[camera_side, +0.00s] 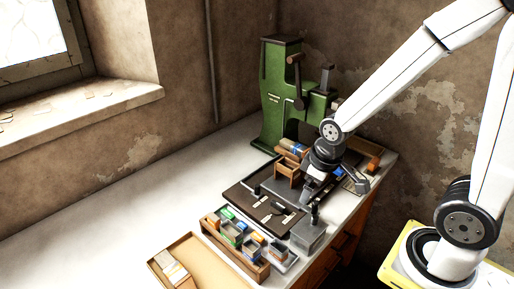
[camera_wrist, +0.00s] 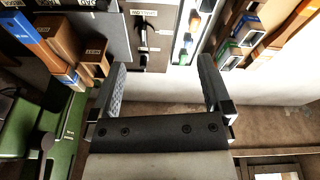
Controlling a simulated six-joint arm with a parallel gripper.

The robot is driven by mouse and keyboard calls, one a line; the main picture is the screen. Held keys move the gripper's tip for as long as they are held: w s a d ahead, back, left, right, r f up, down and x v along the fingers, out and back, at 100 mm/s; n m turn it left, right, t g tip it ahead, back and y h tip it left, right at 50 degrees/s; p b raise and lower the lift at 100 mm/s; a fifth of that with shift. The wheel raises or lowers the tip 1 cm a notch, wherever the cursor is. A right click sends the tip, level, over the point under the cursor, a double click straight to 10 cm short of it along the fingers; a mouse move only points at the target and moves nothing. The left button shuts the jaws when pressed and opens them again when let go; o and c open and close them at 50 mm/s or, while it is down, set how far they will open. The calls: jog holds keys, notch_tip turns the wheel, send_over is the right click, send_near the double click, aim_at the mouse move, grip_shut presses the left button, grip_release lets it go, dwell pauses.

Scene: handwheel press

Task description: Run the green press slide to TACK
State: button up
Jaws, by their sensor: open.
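The green press (camera_side: 285,95) stands at the back of the bench against the wall, with a dark lever and brown handle (camera_side: 295,62) on its front. Its scale and any TACK mark are too small to read in the side view. Part of the green press (camera_wrist: 62,150) also shows at the lower left of the wrist view, cut off by the frame. My gripper (camera_side: 335,190) is in front of the press and apart from it, over the right part of the dark board. In the wrist view my gripper (camera_wrist: 162,65) has its two fingers wide apart with nothing between them.
A dark board (camera_side: 240,197) with small tools lies before the press. A wooden box (camera_side: 287,172) stands near my gripper. The bench's left side is clear.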

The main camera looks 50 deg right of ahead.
jog(key=w+d+f+n, duration=0.1)
jog(key=d+f+n, duration=0.1)
jog(key=d+n, duration=0.15)
jog(key=n+g, duration=0.2)
jog(key=n, duration=1)
send_over(316, 202)
jog(key=shift+f, duration=2.35)
jog(key=shift+f, duration=0.15)
jog(key=shift+f, duration=4.75)
